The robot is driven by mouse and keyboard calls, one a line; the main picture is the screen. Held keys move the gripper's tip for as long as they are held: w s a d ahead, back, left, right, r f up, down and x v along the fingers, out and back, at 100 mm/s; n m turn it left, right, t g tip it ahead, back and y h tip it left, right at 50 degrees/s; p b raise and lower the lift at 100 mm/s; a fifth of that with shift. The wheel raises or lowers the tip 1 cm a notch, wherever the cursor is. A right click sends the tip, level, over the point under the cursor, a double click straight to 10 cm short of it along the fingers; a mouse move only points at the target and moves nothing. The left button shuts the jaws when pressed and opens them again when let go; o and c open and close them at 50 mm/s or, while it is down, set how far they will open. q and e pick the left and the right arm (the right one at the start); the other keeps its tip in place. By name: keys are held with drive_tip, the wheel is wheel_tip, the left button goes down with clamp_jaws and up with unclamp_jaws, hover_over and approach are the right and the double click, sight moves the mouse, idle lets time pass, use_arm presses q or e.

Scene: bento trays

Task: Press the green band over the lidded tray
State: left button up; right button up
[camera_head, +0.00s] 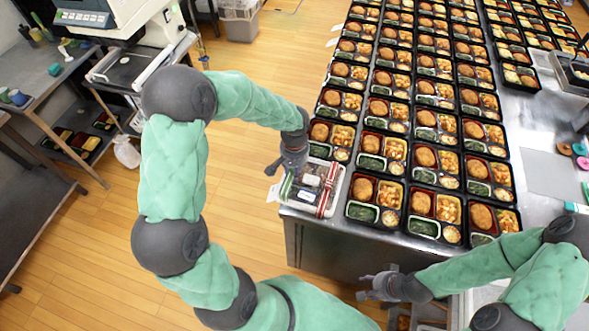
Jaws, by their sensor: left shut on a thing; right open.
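The lidded tray (327,202) sits at the near left corner of the steel table, with a clear lid, pale labels and reddish strips showing. My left gripper (285,168) is over the tray's left side, fingers pointing down and left. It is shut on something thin. A narrow dark green strip (287,186), seemingly the green band, shows just below the fingers. The fingers hide part of it, and I cannot tell how far around the tray it lies. My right gripper (368,287) is open and empty, in front of the table's near edge, away from the tray.
Rows of open filled bento trays (376,200) cover the table close to the right of the lidded tray. Bare steel table (545,172) shows at the right. A side bench with a machine (120,65) stands at the left, with open wooden floor (255,85) between.

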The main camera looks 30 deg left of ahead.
use_arm(q)
drive_tip(key=shift+f+b, duration=1.95)
drive_tip(key=shift+f, duration=0.1)
idle(1.2)
drive_tip(key=o, duration=1.6)
drive_tip(key=shift+r, duration=0.1)
drive_tip(key=shift+r+p, duration=2.75)
drive_tip(key=shift+r, duration=1.15)
